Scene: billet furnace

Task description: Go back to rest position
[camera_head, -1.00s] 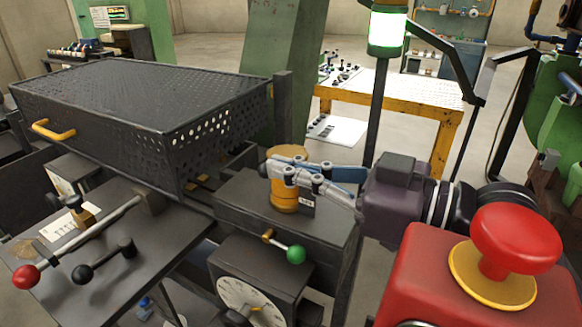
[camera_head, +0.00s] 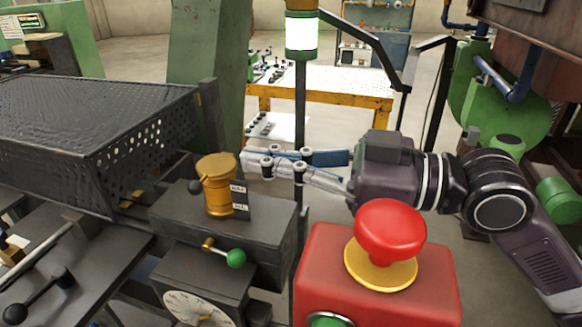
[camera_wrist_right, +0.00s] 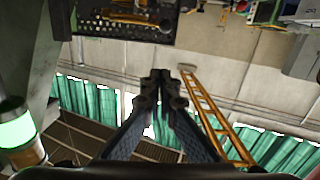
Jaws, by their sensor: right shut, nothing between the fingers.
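My right gripper (camera_head: 252,163) shows in the head view with its arm coming in from the right. Its fingers point left, are closed together and hold nothing. Its tips are just right of a brass cylinder (camera_head: 217,190) on a dark machine block, and a gap seems to show between them. The right wrist view shows the closed fingertips (camera_wrist_right: 157,84) with nothing between them. My left gripper is in neither view.
A red box (camera_head: 330,265) with a red mushroom button (camera_head: 391,230) stands in front of my right arm. A perforated dark cover (camera_head: 100,125) is at left. A lit lamp post (camera_head: 302,35) and yellow-framed table (camera_head: 335,85) stand behind. A green-knobbed lever (camera_head: 236,258) sticks out below the cylinder.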

